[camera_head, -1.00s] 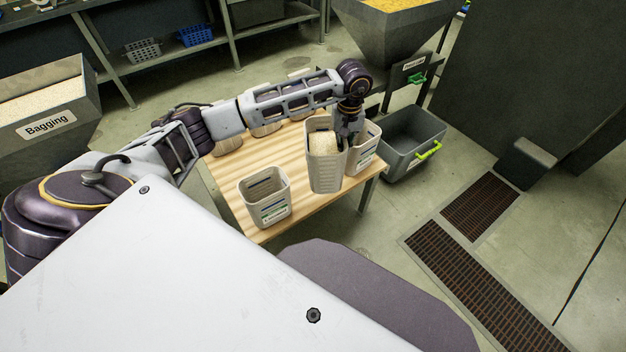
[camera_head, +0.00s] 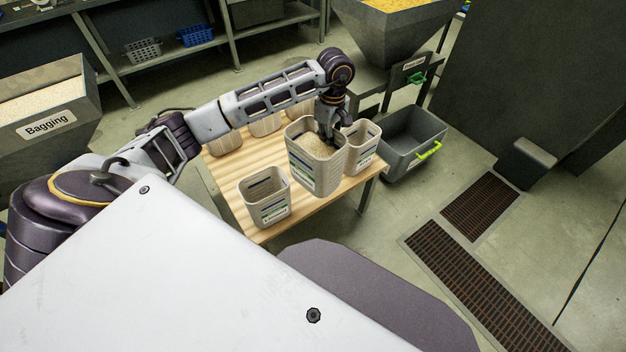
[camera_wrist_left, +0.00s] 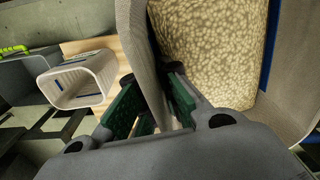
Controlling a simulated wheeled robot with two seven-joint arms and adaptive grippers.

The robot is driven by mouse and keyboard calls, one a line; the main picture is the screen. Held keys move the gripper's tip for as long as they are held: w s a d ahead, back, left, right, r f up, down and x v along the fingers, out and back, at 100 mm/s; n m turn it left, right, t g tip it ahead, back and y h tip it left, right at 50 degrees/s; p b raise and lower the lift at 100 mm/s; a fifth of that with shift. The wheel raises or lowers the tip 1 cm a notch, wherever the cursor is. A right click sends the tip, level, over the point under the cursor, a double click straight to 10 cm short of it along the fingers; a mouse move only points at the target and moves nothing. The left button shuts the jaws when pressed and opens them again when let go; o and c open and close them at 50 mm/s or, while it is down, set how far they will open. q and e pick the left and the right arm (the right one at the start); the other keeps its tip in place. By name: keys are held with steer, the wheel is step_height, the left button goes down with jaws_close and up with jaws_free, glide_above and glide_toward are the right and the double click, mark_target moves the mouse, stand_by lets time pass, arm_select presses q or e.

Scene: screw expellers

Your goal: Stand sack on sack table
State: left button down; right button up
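A light woven open-topped sack (camera_head: 325,174) filled with pale grain is held at the front right of the wooden sack table (camera_head: 245,172). It looks close to upright, its label faces the head camera, and it appears raised above the tabletop. My left gripper (camera_head: 327,134) reaches down at its far right rim. In the left wrist view the green-padded fingers (camera_wrist_left: 155,108) are on both sides of the sack wall (camera_wrist_left: 148,70), with the grain (camera_wrist_left: 215,45) beside them. The sack's underside is hidden. My right gripper is in neither view.
An empty sack (camera_head: 265,197) stands at the table's front left, another (camera_head: 361,146) at the right end. Several more stand along the back, partly behind my arm. A grey crate (camera_head: 413,140) with a green handle is on the floor right of the table. The table's middle left is bare.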

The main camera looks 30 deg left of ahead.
mark_target(315, 132)
arm_select(q)
steer(key=shift+s+a+r+n, duration=0.35)
steer(key=shift+a+n, duration=0.2)
steer(key=shift+n, duration=0.5)
steer(key=shift+s+a+r+n, duration=0.2)
steer(key=shift+a+r+n, duration=0.3)
steer(key=shift+n, duration=0.6)
steer(key=shift+s+a+r+n, duration=0.3)
steer(key=shift+a+n, duration=0.3)
steer(key=shift+n, duration=0.45)
steer(key=shift+s+a+n, duration=0.1)
steer(key=shift+a+n, duration=0.05)
steer(key=shift+n, duration=0.15)
